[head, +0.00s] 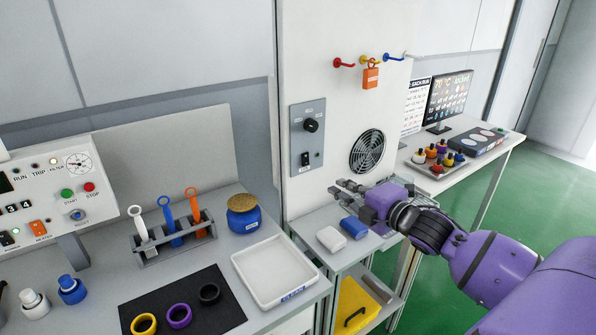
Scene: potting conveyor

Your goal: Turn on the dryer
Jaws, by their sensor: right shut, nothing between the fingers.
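A grey control plate (308,137) is on the white upright cabinet wall, with a black knob (311,125) above a black switch (305,159). A round fan grille (367,151) is in the same wall to its right. No dryer label is readable. My right gripper (343,190) is shut and empty, pointing left, below the grille and right of the switch. My left gripper is out of view.
A white tray (274,272), a tool rack (176,246) and a blue jar (243,215) stand on the left bench. An orange padlock (371,78) hangs above.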

